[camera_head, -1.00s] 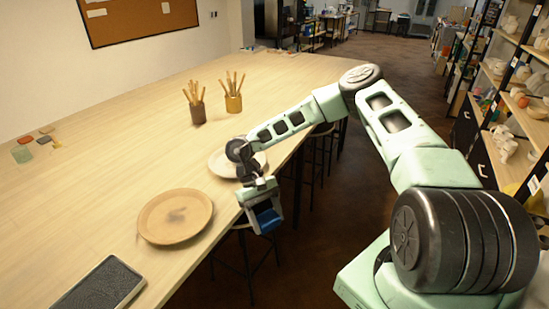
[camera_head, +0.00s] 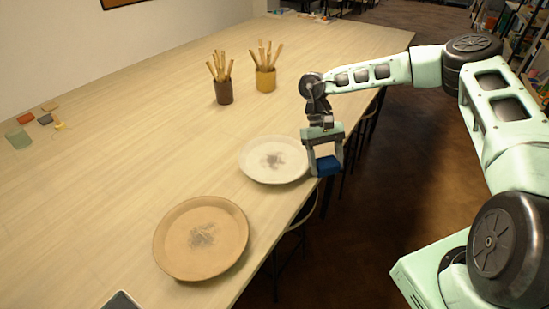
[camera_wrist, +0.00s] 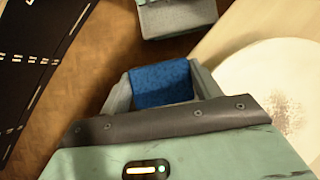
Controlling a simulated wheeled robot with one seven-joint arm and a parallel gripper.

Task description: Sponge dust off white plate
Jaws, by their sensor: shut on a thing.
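The white plate (camera_head: 258,173) lies on the table near its right edge, with a grey-brown patch of dust (camera_head: 272,160) in its middle. It also shows at the right of the wrist view (camera_wrist: 250,75), with speckled dust on it. My gripper (camera_head: 325,168) is shut on a blue sponge (camera_head: 328,165), which also shows between the fingers in the wrist view (camera_wrist: 162,84). The gripper hangs just right of the white plate, by the table edge. The sponge looks apart from the plate.
A tan plate (camera_head: 175,255) with grey dust lies nearer on the table (camera_head: 130,160). A brown cup (camera_head: 223,92) and a yellow cup (camera_head: 265,80) of wooden tools stand farther back. Small coloured pieces (camera_head: 45,119) lie far left. Stools stand below the table edge.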

